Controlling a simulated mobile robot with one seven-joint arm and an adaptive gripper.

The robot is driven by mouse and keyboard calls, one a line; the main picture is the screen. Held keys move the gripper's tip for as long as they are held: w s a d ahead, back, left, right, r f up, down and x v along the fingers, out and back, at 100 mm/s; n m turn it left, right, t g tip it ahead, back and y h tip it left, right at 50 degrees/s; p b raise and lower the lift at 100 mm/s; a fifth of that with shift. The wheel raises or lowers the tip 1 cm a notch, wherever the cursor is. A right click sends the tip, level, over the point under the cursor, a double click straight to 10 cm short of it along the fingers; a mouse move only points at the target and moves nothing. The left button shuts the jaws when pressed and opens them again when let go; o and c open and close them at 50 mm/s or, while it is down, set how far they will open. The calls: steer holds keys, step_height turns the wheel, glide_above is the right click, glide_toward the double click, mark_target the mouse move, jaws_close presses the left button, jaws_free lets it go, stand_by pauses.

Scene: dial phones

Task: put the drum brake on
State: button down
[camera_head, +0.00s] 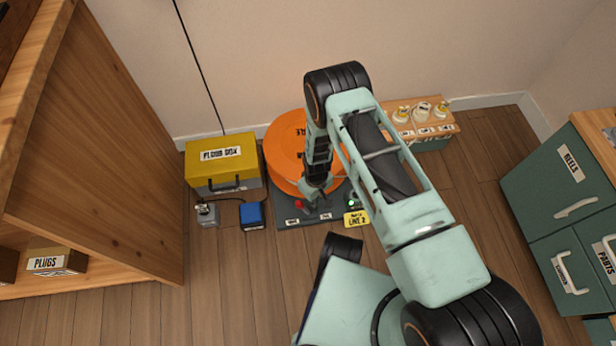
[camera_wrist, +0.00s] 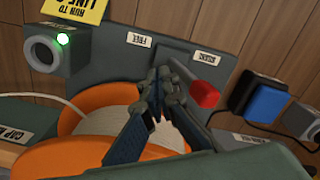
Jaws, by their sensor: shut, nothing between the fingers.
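The orange drum (camera_head: 285,140) lies on a dark grey base (camera_head: 290,222) against the wall. A red brake handle (camera_head: 299,204) is at the base's front, and it also shows in the wrist view (camera_wrist: 205,94). Two white labels sit on the front edge: one reads FREE (camera_wrist: 138,39), the other (camera_wrist: 205,57) is too small to read surely. The red handle is on the side of that second label. My gripper (camera_wrist: 158,85) is shut and empty, just beside the red handle; I cannot tell whether they touch. In the head view my gripper (camera_head: 312,196) is partly hidden.
A grey box with a lit green light (camera_wrist: 42,52) and a yellow LINE 2 sign (camera_head: 356,219) stand beside the base. A yellow floor box (camera_head: 222,165), a blue block (camera_head: 251,215) and a grey socket (camera_head: 207,214) are to the left. Cabinets stand at right.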

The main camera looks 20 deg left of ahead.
step_height(320, 180, up, 7)
steer(key=d+p, duration=0.1)
steer(key=p, duration=0.3)
steer(key=shift+w+f, duration=0.15)
steer(key=shift+w, duration=0.2)
steer(key=shift+d, duration=0.1)
